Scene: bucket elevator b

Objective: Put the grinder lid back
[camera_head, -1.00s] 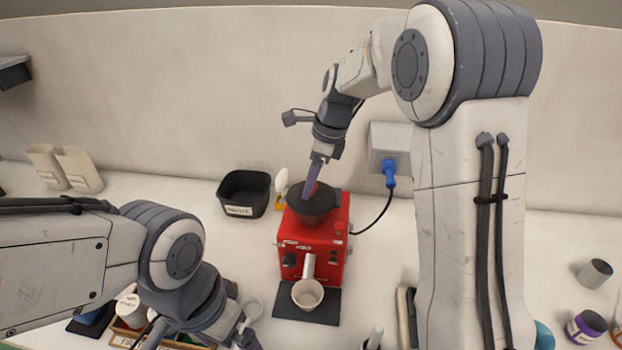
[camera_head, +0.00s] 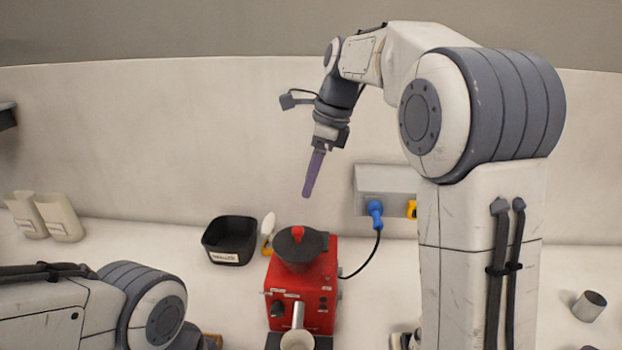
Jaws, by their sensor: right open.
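The grinder lid (camera_head: 288,248) is a dark round disc with a red knob (camera_head: 297,234). It sits on top of the red machine (camera_head: 315,273), over its hopper opening; whether it is fully seated I cannot tell. My right gripper (camera_head: 307,191) is open and empty, with purple fingers pointing down, above the lid and clear of it. My left arm comes in at the lower left; its gripper is out of the picture.
A black bin (camera_head: 229,240) with a label stands left of the machine. A black cable runs to a blue plug (camera_head: 375,210) in the wall socket box. A grey cup (camera_head: 589,306) lies at the right.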

